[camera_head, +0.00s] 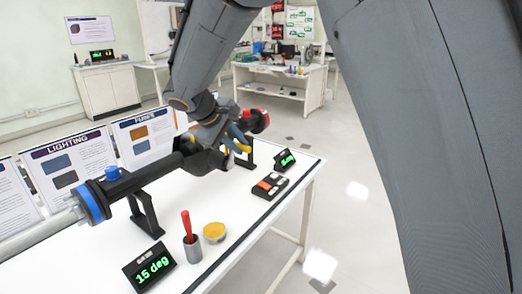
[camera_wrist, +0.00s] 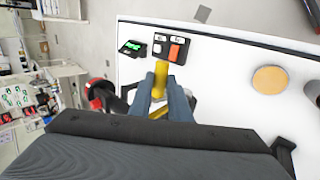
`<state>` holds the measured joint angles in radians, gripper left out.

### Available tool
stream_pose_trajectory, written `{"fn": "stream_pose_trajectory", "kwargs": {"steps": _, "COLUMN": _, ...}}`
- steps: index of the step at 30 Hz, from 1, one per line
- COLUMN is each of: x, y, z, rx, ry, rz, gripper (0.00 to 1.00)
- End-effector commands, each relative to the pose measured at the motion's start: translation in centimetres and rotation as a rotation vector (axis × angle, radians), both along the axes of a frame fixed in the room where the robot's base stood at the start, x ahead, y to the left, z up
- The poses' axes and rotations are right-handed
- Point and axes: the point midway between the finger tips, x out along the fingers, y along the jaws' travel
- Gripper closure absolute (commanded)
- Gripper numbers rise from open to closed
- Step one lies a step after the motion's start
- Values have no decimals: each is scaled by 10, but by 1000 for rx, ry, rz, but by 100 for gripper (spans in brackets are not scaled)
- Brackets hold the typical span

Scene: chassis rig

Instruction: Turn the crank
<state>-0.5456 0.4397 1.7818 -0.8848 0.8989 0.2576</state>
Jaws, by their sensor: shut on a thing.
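The crank assembly lies across the white bench, with a thick black shaft (camera_head: 150,180) on black stands and a blue ring (camera_head: 94,203) near its left end. Its yellow handle (camera_head: 243,147) shows at my gripper (camera_head: 236,136). In the wrist view the yellow handle (camera_wrist: 160,80) sits between the two grey-blue fingers of my gripper (camera_wrist: 163,92), which are shut on it. A black display (camera_head: 150,267) at the front reads 15 deg in green. The crank's hub is partly hidden by my gripper.
A red tool stands in a grey cup (camera_head: 192,248) beside a yellow-topped round tin (camera_head: 214,232). A switch box (camera_head: 270,186) and a small green-lit display (camera_head: 285,160) lie near the bench's right edge. Sign boards (camera_head: 68,163) line the back. Floor is open to the right.

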Motion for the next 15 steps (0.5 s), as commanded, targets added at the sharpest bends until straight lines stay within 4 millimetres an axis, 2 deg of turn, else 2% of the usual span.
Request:
{"fn": "stream_pose_trajectory", "kwargs": {"steps": 1, "x": -3, "y": 9, "z": -5, "rx": -23, "ry": -27, "rz": 13, "gripper": 100}}
{"fn": "stream_pose_trajectory", "kwargs": {"steps": 5, "x": -10, "y": 19, "z": -6, "rx": -76, "ry": -89, "rz": 20, "gripper": 100}}
{"fn": "stream_pose_trajectory", "kwargs": {"steps": 15, "x": -19, "y": 27, "z": -5, "rx": -171, "ry": -200, "rz": 18, "gripper": 100}}
